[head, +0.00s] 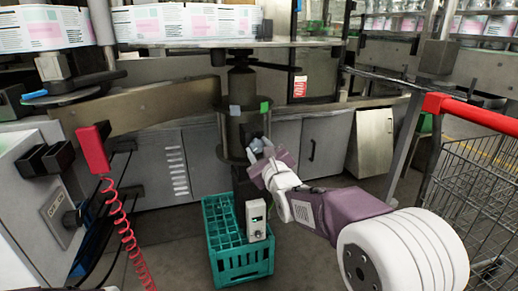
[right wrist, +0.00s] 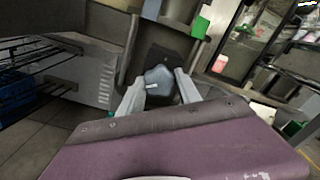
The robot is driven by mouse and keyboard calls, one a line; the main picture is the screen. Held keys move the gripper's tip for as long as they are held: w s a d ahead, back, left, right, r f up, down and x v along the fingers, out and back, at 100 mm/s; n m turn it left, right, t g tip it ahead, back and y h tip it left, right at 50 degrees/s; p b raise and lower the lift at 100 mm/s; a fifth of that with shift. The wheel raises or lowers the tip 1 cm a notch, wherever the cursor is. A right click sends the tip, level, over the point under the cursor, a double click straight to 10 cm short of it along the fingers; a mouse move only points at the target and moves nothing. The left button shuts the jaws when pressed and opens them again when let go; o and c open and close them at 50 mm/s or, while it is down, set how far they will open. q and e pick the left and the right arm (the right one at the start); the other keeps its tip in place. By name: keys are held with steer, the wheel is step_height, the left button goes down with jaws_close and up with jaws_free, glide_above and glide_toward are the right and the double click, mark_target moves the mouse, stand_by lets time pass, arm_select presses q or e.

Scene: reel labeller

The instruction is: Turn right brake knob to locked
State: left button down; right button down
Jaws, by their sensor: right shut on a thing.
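The right brake knob (right wrist: 159,83) is a blue-grey lobed knob with a small white mark, on a dark plate of the reel column. In the head view the knob (head: 257,146) shows small and partly covered by my right gripper (head: 262,157). My right gripper reaches in from the lower right. In the right wrist view its two pale fingers (right wrist: 158,92) stand on either side of the knob and are shut on it. The column (head: 243,122) carries a green square and a pale blue square above the knob. My left gripper is not in view.
A green crate (head: 243,262) stands on the floor below the column, with a small white control box (head: 256,220) by it. A shopping cart with a red handle (head: 470,112) is at the right. A red handset (head: 93,150) with a coiled cord hangs at the left.

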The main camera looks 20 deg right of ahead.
steer(key=shift+f+m, duration=0.15)
steer(key=shift+m, duration=0.15)
stand_by(0.4)
steer(key=c, duration=0.8)
jaws_free()
steer(key=shift+c, duration=0.2)
steer(key=shift+s, duration=0.15)
steer(key=s+p, duration=0.2)
steer(key=s, duration=0.6)
steer(key=shift+s+p, duration=0.35)
steer(key=shift+s, duration=0.05)
steer(key=shift+d, duration=0.15)
